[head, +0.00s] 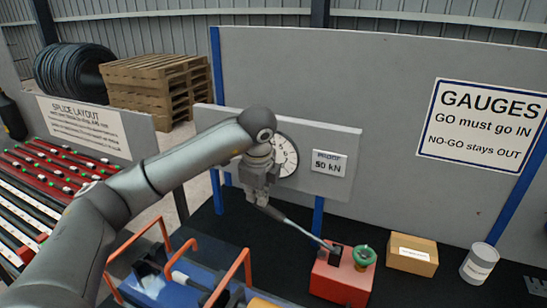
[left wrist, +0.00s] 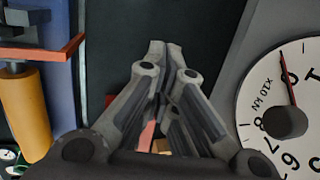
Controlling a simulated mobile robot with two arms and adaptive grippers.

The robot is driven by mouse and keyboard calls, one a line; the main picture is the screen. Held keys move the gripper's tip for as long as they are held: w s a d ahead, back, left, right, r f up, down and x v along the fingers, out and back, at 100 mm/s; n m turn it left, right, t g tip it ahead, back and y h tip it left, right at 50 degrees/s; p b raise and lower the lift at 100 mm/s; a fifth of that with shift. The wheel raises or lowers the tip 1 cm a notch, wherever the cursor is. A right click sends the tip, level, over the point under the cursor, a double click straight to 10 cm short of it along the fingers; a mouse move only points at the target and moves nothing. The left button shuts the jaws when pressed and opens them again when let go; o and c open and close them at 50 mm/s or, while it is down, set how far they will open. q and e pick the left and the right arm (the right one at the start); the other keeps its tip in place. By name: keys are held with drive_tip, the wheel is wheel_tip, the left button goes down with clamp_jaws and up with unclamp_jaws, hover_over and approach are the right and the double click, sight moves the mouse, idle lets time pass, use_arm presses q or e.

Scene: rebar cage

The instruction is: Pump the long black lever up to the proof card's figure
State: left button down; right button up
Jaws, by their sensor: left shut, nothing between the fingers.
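My left gripper (head: 258,199) is shut and empty in the head view, at the upper end of the long lever (head: 296,228). The lever slopes down right to the red pump (head: 343,278), its dark end just by my fingertips; I cannot tell whether they touch. In the left wrist view my closed fingers (left wrist: 165,46) point away over a dark surface. The gauge (head: 287,157) is partly behind my arm. In the left wrist view the gauge dial (left wrist: 264,105), marked x10 kN, has its red needle near 0. The proof card (head: 329,163) reads 50 kN. My right gripper is out of view.
A green valve knob (head: 363,256) sits on the pump. A cardboard box (head: 411,255) and a white tub (head: 479,263) stand to its right. A gauges sign (head: 485,123) hangs on the grey panel.

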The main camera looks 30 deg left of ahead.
use_arm(q)
drive_tip(key=shift+a+f+b, duration=0.25)
drive_tip(key=shift+f+b, duration=0.2)
drive_tip(key=shift+f, duration=0.3)
drive_tip(key=shift+a+f+b, duration=0.2)
drive_tip(key=shift+f+b, duration=0.35)
drive_tip(key=shift+b, duration=0.15)
drive_tip(key=shift+a+f+b, duration=0.2)
drive_tip(key=shift+f+b, duration=0.45)
